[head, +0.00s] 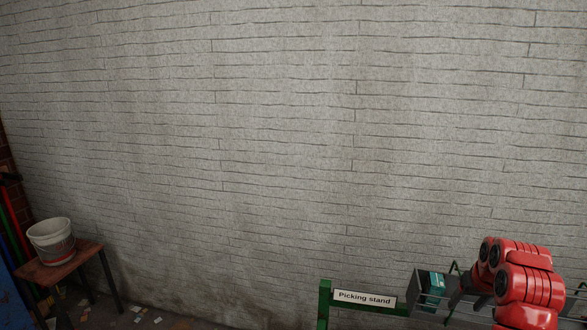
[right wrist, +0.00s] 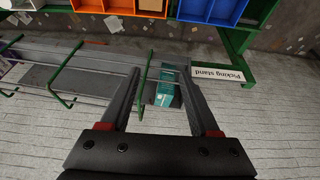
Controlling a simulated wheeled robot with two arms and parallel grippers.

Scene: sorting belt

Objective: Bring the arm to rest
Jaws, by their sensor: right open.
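My right arm, red, comes in at the lower right of the head view, beside the green Picking stand (head: 365,298). My right gripper (right wrist: 160,72) has its two grey fingers spread apart in the right wrist view. The teal box also shows in the head view (head: 432,288), close to my right arm. I cannot tell whether a finger touches it. My left gripper is not in view.
A stool (head: 62,275) with a white bucket (head: 51,240) stands at the left by the brick wall (head: 280,140). Orange (right wrist: 105,7) and blue bins (right wrist: 212,10) line the top of the right wrist view. Green rails run beside the belt. Scraps litter the floor.

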